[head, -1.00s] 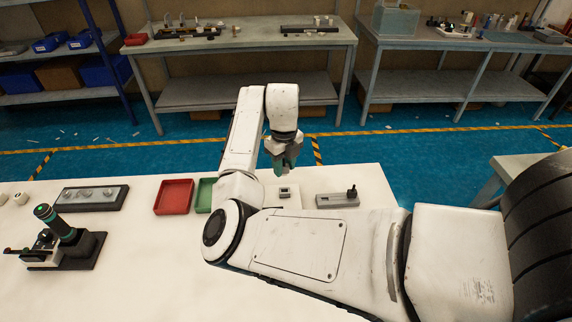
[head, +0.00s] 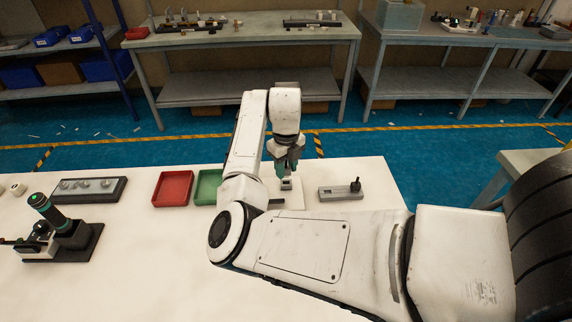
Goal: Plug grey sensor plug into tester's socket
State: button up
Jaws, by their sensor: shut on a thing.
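My gripper (head: 287,172) points down near the far edge of the white table, its green fingers shut on a small grey piece (head: 287,183), which looks like the grey sensor plug. The fingers and arm hide much of it. It is directly over a small grey block on a pale square plate (head: 293,203); I cannot tell whether it touches the block. A grey fixture with a black knob (head: 341,191) lies just to the right. Which of these is the tester is not clear, and no socket opening can be made out.
A red tray (head: 173,188) and a green tray (head: 208,187) lie left of the gripper. Farther left are a dark panel with round pieces (head: 88,190) and a black-based device with a green-lit cylinder (head: 65,238). The table front is clear.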

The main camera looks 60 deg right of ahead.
aim_at(286, 175)
jog(key=shift+f, duration=0.65)
jog(key=shift+f+b, duration=0.85)
jog(key=shift+f, duration=0.15)
dwell(1.5)
jog(key=shift+r+p, duration=0.6)
jog(key=shift+r, duration=0.2)
jog(key=shift+f+b, duration=0.6)
jog(key=shift+f, duration=0.4)
dwell(1.3)
jog(key=o, duration=1.1)
jog(key=shift+r, duration=0.1)
notch_tip(286, 175, up, 11)
jog(key=shift+f+b, duration=0.2)
jog(key=shift+b, duration=0.7)
